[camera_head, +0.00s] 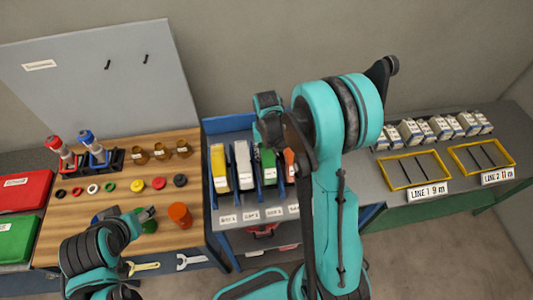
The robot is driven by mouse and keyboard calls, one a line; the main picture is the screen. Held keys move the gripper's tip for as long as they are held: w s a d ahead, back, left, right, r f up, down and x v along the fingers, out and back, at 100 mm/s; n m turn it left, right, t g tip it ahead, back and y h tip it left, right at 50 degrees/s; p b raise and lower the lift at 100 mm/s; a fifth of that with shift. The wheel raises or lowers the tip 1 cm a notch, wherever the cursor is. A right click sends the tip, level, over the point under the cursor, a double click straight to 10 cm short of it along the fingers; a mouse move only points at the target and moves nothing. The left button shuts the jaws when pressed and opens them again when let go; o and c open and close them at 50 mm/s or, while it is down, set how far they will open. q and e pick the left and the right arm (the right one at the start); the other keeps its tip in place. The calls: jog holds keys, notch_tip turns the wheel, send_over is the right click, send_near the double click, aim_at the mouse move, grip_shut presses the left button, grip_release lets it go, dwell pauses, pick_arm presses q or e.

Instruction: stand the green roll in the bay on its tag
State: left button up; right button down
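A small green object (150,227) shows on the wooden bench beside my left gripper (147,214); it may be the green roll, but it is mostly hidden by the gripper. I cannot tell whether the gripper touches it or how its fingers stand. The blue rack (226,124) in the middle has bays with upright yellow (218,168), white (243,165), green (264,163) and orange (289,163) items. White tags (250,216) line its front edge. My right gripper (268,112) is over the back of the rack; its fingers are not clear. My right arm hides the rack's right side.
An orange cylinder (180,215) stands on the bench (60,225), with coloured rings and caps, amber jars (162,151) and two pumps (88,146) behind. Red (25,191) and green (18,240) boxes are left. Yellow trays (415,185) and cartons (411,132) are right.

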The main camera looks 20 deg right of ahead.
jog(key=shift+s, duration=0.1)
jog(key=c, duration=1)
grip_release()
jog(key=shift+f, duration=0.1)
